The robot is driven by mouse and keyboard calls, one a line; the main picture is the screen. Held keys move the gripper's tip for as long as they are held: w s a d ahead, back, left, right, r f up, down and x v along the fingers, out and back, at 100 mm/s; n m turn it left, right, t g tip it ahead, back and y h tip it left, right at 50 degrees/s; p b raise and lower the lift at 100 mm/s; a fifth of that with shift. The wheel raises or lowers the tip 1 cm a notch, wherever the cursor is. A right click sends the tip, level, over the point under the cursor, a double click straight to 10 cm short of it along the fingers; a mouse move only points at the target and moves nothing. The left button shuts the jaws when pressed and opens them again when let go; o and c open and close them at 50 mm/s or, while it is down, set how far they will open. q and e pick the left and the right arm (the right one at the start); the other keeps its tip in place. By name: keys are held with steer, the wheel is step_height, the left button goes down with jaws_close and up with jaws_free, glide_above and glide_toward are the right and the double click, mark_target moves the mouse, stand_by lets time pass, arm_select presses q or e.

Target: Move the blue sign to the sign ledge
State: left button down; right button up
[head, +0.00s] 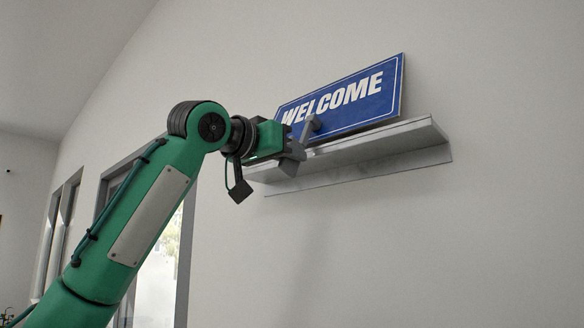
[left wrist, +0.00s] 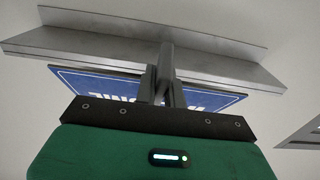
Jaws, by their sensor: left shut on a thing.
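The blue sign (head: 352,98) with white "WELCOME" lettering stands against the wall side of the grey sign ledge (head: 375,143) in the head view. Its lower edge is at the ledge top; I cannot tell whether it bears fully on it. My left gripper (head: 308,130) is shut on the sign at its lower left part, in front of the ledge. In the left wrist view, which is upside down, the fingers (left wrist: 163,78) cross the middle of the sign (left wrist: 95,83), and the ledge (left wrist: 85,42) lies beyond. My right gripper is not in view.
The ledge is fixed to a plain pale wall (head: 480,240). Free ledge shows at the right of the sign and a little at the left. A grey-framed glass opening (head: 160,265) is at the lower left, behind my arm.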

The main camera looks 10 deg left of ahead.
arm_select(q)
steer(key=r+b+v, duration=0.1)
steer(key=r+v, duration=0.1)
steer(key=v, duration=0.8)
steer(key=shift+b, duration=0.3)
stand_by(0.5)
stand_by(0.4)
